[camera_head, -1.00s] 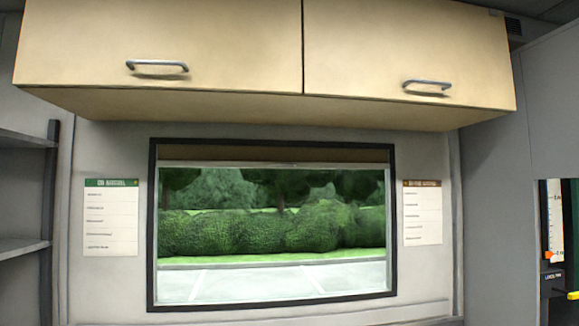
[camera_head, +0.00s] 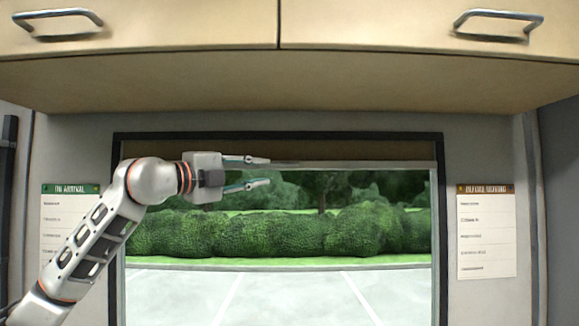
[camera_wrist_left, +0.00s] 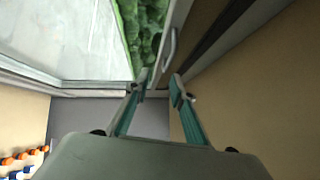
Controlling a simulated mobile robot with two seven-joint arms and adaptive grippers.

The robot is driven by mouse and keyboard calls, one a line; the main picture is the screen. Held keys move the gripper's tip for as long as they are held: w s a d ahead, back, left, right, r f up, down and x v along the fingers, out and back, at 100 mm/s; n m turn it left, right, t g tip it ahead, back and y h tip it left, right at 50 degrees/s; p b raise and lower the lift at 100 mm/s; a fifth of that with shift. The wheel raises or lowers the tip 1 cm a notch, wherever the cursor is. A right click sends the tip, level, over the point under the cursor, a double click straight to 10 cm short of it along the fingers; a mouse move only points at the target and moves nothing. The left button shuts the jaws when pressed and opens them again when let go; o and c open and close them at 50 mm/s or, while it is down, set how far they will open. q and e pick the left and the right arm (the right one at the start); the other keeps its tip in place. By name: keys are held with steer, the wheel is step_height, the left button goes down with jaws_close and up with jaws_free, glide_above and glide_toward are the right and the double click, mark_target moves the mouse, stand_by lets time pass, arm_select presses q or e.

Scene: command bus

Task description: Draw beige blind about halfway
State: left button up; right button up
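The rolled-up blind (camera_head: 360,151) shows as a brownish strip along the top of the window, with a pale bottom bar (camera_head: 385,164). Most of the window below it is uncovered. In the left wrist view the blind (camera_wrist_left: 207,22) lies beside the bar, which carries a small curved pull handle (camera_wrist_left: 170,45). My left gripper (camera_head: 260,171) is open and empty, level with the bar near the window's middle. In the left wrist view its fingertips (camera_wrist_left: 162,78) are spread just short of the handle, apparently not touching it. My right gripper is out of view.
Wooden overhead cupboards (camera_head: 200,85) with metal handles jut out above the window, close over my left arm. Paper notices hang left (camera_head: 70,225) and right (camera_head: 486,235) of the dark window frame (camera_head: 438,230). The space before the window's right half is clear.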

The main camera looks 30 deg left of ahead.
mark_target(274, 164)
arm_select(q)
steer(key=shift+n+y, duration=0.3)
steer(key=w, duration=0.2)
steer(key=w+r+p, duration=0.1)
steer(key=w, duration=0.1)
steer(key=w+r+p, duration=0.1)
steer(key=w, duration=0.1)
steer(key=shift+d+r, duration=0.15)
steer(key=shift+r, duration=0.1)
steer(key=shift+w+d+p, duration=0.15)
steer(key=shift+w+p, duration=0.25)
steer(key=shift+w, duration=0.1)
jaws_close()
